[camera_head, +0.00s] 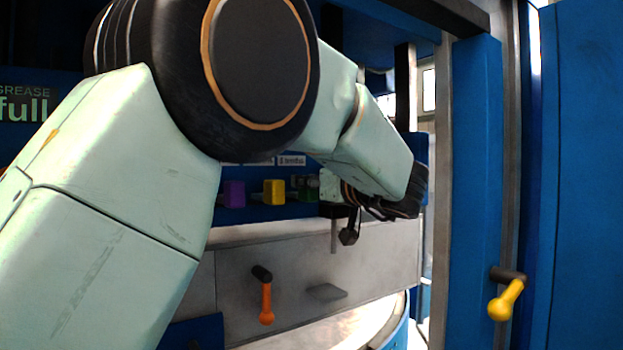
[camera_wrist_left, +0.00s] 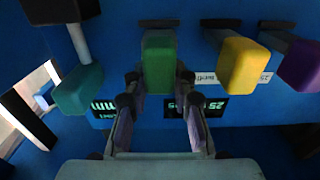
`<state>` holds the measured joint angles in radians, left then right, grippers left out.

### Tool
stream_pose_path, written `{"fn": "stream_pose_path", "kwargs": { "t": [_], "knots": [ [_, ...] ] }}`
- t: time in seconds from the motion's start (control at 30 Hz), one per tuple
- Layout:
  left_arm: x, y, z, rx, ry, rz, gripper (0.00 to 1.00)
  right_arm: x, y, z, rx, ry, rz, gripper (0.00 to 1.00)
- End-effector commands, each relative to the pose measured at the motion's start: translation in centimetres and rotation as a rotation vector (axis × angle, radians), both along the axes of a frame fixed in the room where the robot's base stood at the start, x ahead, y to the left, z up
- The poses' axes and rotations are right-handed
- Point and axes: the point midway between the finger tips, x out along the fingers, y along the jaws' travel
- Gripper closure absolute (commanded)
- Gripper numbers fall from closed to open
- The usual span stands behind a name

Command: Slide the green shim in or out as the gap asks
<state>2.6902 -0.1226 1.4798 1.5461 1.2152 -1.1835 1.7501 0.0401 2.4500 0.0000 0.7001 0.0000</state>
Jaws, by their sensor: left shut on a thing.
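The green shim (camera_wrist_left: 158,62) is a rounded block on a dark stem from the blue panel, in the middle of the left wrist view. My left gripper (camera_wrist_left: 159,82) has one finger on each side of it and is shut on it. In the head view the green shim (camera_head: 308,188) is small and partly hidden by my left gripper (camera_head: 320,189). The gap itself cannot be made out. My right gripper is in neither view.
A yellow block (camera_wrist_left: 243,66) and a purple block (camera_wrist_left: 301,66) stand beside the green one; a teal block (camera_wrist_left: 78,90) is on its other side. An orange handle (camera_head: 266,303) hangs on the grey front below. A yellow handle (camera_head: 506,299) is on the blue post at right.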

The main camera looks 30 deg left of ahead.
Motion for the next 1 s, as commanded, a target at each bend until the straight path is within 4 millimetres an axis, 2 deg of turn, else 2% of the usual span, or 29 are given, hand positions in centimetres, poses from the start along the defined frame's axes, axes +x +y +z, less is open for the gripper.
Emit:
{"fn": "stream_pose_path", "kwargs": {
  "t": [0.43,0.47,0.5,0.7,1.0],
  "knots": [
    [0.17,0.56,-0.32,-0.005,0.004,0.002,1.00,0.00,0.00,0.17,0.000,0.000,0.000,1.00],
    [0.17,0.57,-0.32,-0.005,0.004,0.002,0.72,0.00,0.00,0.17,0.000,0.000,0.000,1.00],
    [0.18,0.58,-0.31,-0.004,0.004,0.002,0.69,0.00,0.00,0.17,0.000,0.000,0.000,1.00],
    [0.16,0.53,-0.17,-0.002,0.002,0.002,0.52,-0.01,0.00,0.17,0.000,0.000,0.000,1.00],
    [0.09,0.37,-0.03,-0.002,0.001,0.001,0.51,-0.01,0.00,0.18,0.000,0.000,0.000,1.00]
  ]
}}
